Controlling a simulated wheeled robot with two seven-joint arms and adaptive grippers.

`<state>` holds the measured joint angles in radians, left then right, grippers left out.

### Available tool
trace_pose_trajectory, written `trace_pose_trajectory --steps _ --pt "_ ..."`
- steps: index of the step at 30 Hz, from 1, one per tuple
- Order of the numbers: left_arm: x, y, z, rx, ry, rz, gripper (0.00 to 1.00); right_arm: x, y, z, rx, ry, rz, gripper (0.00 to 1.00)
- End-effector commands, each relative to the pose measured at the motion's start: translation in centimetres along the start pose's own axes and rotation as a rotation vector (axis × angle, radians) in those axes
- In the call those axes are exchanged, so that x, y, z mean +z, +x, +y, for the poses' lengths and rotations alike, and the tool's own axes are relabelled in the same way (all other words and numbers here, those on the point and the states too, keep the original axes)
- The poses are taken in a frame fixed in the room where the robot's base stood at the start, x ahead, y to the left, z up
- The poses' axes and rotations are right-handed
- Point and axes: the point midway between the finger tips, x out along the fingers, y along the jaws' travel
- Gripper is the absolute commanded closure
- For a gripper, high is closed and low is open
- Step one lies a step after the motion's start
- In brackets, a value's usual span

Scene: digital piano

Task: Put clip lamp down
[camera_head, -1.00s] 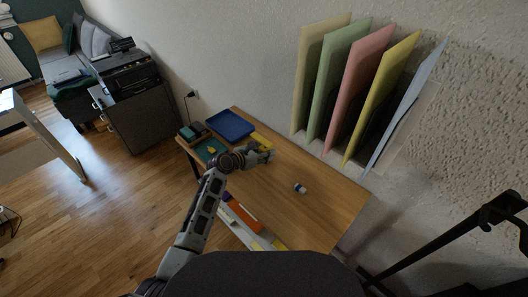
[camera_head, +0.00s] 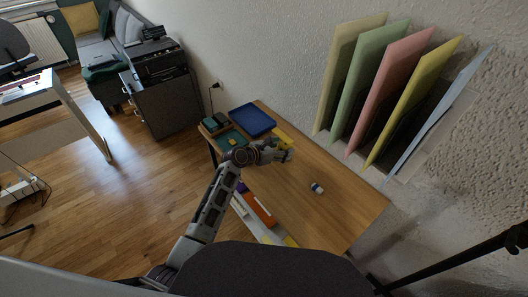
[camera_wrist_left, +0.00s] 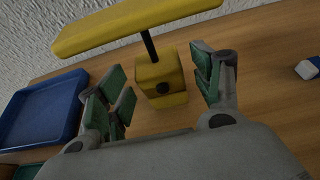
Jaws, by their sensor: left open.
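The clip lamp (camera_wrist_left: 160,72) is yellow, with a long flat head, a thin black stem and a blocky base. In the left wrist view its base stands upright on the wooden table, between the fingers of my left gripper (camera_wrist_left: 161,88). The fingers are open, with gaps on both sides of the base. In the head view the lamp (camera_head: 283,138) is a small yellow shape just beyond my left gripper (camera_head: 287,155), partly hidden by it. My right gripper is not in view.
A blue tray (camera_head: 252,120) lies left of the lamp at the table's back edge. A small blue-and-white block (camera_head: 317,188) lies to the right on the table (camera_head: 345,205). Upright coloured panels (camera_head: 390,95) hang on the wall behind. The table's right part is mostly clear.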

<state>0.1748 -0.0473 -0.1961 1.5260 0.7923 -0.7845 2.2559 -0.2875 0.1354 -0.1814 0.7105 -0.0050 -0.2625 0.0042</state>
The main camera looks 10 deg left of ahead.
Motion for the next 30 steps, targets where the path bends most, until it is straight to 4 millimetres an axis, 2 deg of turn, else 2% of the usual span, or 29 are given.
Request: trace_pose_trajectory --steps 6,15,22,30 --pt "0.1 -2.4 0.0 0.000 0.000 0.000 0.34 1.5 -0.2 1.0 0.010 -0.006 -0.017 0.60" --pt "0.1 -5.6 0.0 0.001 0.000 -0.001 0.34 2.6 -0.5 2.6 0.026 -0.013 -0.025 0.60" --pt "0.0 -8.2 0.0 0.001 0.001 0.001 0.34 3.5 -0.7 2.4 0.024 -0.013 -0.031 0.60" --pt "0.1 -9.8 0.0 0.000 0.001 0.000 0.34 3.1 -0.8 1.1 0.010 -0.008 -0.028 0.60"
